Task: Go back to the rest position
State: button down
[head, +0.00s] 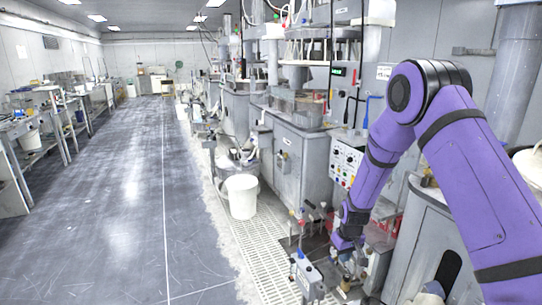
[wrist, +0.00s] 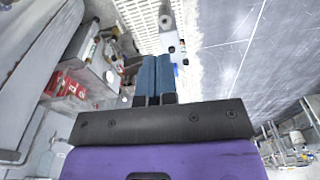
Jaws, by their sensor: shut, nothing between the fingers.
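My purple arm reaches down at the right of the head view, its end low among the machines. My gripper (wrist: 154,75) shows in the wrist view as two blue fingers side by side, shut with nothing between them. In the head view the gripper end (head: 347,272) is small and partly lost against clutter, close to a grey box with knobs (head: 307,277). In the wrist view, the fingers point toward a pale floor grating (wrist: 140,18) and a small grey fitting (wrist: 167,20).
Grey polishing machines (head: 296,165) line the right side, with a control panel (head: 346,160) near my arm. A white bucket (head: 241,196) stands on the floor beside them. Red items (wrist: 64,85) lie left of the fingers in the wrist view. The grey aisle floor (head: 120,215) is clear.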

jog(key=s+d+r+m+t, duration=0.1)
jog(key=s+r, duration=0.3)
jog(key=r, duration=0.6)
jog(key=s+d+r, duration=0.1)
jog(key=s+r, duration=0.2)
jog(key=r, duration=0.7)
jog(key=s+d+r+m+t, duration=0.1)
jog(key=s+r, duration=0.3)
jog(key=r, duration=0.6)
jog(key=s+d+r+t, duration=0.1)
jog(key=s+r, duration=0.5)
jog(key=s, duration=0.7)
jog(key=s+d+r+m+t, duration=0.1)
jog(key=s+r, duration=0.5)
jog(key=s, duration=0.7)
jog(key=shift+s+d+m, duration=0.25)
jog(key=shift+d+m, duration=0.05)
jog(key=shift+d, duration=0.35)
jog(key=shift+w+r, duration=0.1)
